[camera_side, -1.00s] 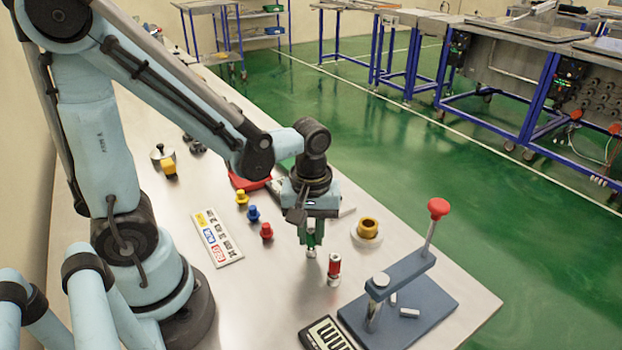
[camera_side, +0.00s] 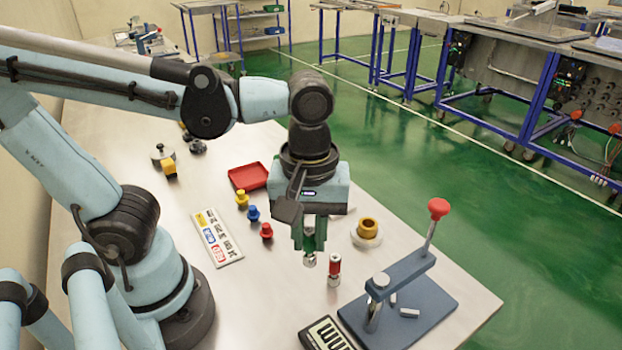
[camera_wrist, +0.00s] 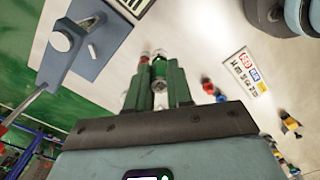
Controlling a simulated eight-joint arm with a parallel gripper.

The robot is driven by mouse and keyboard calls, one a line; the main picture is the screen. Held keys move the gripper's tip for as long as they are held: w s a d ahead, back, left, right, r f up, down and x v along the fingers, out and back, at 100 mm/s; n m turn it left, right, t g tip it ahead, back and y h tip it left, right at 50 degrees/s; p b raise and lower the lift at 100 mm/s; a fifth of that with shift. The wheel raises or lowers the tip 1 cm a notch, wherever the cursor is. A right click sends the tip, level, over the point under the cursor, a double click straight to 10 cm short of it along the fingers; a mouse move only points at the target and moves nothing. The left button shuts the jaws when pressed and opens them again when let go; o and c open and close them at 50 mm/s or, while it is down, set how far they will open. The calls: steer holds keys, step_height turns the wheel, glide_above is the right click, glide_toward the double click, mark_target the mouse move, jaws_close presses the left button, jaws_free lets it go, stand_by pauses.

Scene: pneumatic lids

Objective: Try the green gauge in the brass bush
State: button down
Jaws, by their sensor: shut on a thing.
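My gripper (camera_side: 310,236) is shut on the green gauge (camera_side: 309,260), a plug gauge with a silver end that hangs below the jaws. The gauge also shows between the fingers in the wrist view (camera_wrist: 159,70). I cannot tell its clearance from the table exactly. The brass bush (camera_side: 367,228) stands on a pale round base to the right of my gripper, apart from it. A red gauge (camera_side: 334,268) with silver ends stands upright on the table just right of the held gauge.
A blue lever press (camera_side: 420,298) with a red knob stands at the front right. A display (camera_side: 327,335) lies beside it. Yellow, blue and red plugs (camera_side: 252,213), a label card (camera_side: 217,238) and a red tray (camera_side: 249,176) lie to the left.

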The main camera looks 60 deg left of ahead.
steer(key=shift+w+d+r, duration=0.1)
steer(key=shift+d+r, duration=0.4)
steer(key=shift+r, duration=0.05)
steer(key=w+a+f+n, duration=0.1)
steer(key=w+a+n, duration=0.25)
steer(key=w, duration=0.55)
steer(key=w+a+f+n, duration=0.1)
steer(key=w+a+n, duration=0.25)
steer(key=w, duration=0.55)
steer(key=shift+m, duration=0.5)
steer(key=shift+a+f, duration=0.15)
steer(key=shift+f, duration=1.1)
steer(key=shift+a+f, duration=0.1)
steer(key=shift+f, duration=1.15)
steer(key=shift+f, duration=1.2)
steer(key=shift+r, duration=1.15)
stand_by(0.3)
